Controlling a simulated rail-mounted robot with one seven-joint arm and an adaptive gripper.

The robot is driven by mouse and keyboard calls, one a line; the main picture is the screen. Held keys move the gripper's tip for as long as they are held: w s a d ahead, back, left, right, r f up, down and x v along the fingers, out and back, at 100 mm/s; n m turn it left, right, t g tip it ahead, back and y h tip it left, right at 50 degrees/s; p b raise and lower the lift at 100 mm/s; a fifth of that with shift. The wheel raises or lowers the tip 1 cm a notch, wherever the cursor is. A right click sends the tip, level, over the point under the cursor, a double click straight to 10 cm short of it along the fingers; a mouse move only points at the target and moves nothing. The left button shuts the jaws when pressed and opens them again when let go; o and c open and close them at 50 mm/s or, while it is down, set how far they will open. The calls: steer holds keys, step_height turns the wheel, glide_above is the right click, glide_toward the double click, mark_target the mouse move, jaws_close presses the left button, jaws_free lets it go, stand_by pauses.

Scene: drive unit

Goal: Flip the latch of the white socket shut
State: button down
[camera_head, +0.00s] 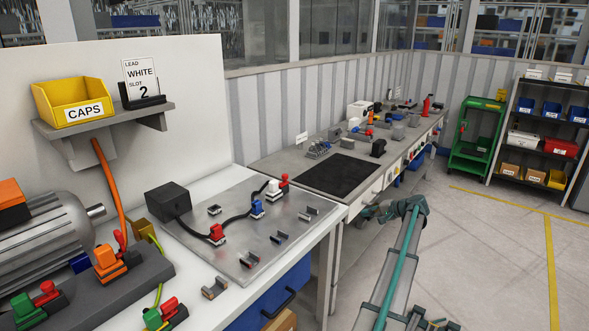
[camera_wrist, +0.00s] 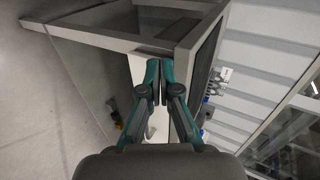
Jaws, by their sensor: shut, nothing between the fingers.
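The white socket (camera_head: 273,188) stands at the far edge of the metal plate (camera_head: 205,252), with a white plug at the end of a black cable. A red latch (camera_head: 284,181) stands up at its right side; its exact angle is too small to tell. My gripper (camera_head: 366,214) is to the right of the plate, beyond the bench edge and apart from the socket. In the wrist view my gripper (camera_wrist: 160,68) has its fingertips together with nothing between them. The white socket does not show in the wrist view.
A blue plug (camera_head: 257,208) and a red plug (camera_head: 217,233) are on the same cable from a black box (camera_head: 167,201). Several small grey clips lie on the plate and bench. A second bench with a black mat (camera_head: 338,174) is behind. Floor at right is open.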

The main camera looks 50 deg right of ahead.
steer(key=w+a+r+n+t+y+p, duration=0.1)
steer(key=w+a+r+n+t+y, duration=0.1)
steer(key=w+r, duration=0.5)
steer(key=w+a+r+n+t+y+p, duration=0.2)
steer(key=w+a+r+y, duration=0.2)
steer(key=w+r, duration=0.3)
steer(key=shift+w+a+r+y, duration=0.15)
steer(key=shift+w+a+y, duration=0.1)
steer(key=shift+w+y, duration=0.5)
steer(key=shift+w, duration=0.2)
steer(key=p, duration=0.3)
glide_toward(283, 181)
steer(key=w+d, duration=0.2)
steer(key=w+d+r, duration=0.1)
steer(key=w+d, duration=0.1)
steer(key=shift+w+r, duration=0.2)
steer(key=shift+w+a+p, duration=0.25)
steer(key=shift+a+p, duration=0.05)
steer(key=shift+a, duration=0.3)
steer(key=shift+w+a+p, duration=0.25)
steer(key=shift+a, duration=0.3)
steer(key=shift+w+a+f, duration=0.1)
steer(key=shift+w+a, duration=0.2)
steer(key=shift+a, duration=0.45)
steer(key=shift+f, duration=0.1)
